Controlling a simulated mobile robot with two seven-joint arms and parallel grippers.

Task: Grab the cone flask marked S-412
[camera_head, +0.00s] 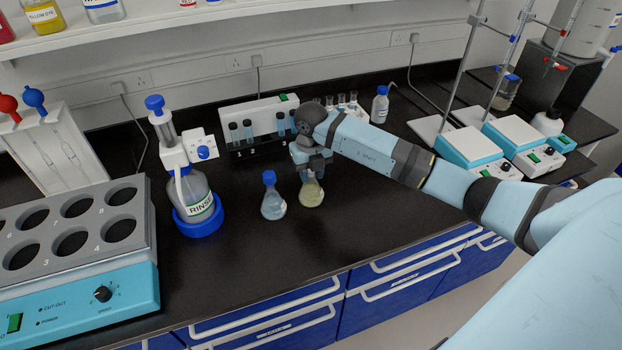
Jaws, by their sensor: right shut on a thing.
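Two small cone flasks stand side by side on the black bench. The right flask (311,194) holds a pale yellow liquid. My right gripper (313,172) comes down on it from above and is shut around its neck, hiding its top. The left flask (272,203) holds a clear bluish liquid, has a blue cap and stands apart from the gripper. The markings on both flasks are too small to read, so I cannot tell which is S-412. My left gripper is not in view.
A RINSE bottle (197,204) with a blue base stands left of the flasks. A heating block (75,260) with round wells fills the left front. A vial rack (262,125) stands behind. Stirrer plates (472,146) are at right. Bare bench lies before the flasks.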

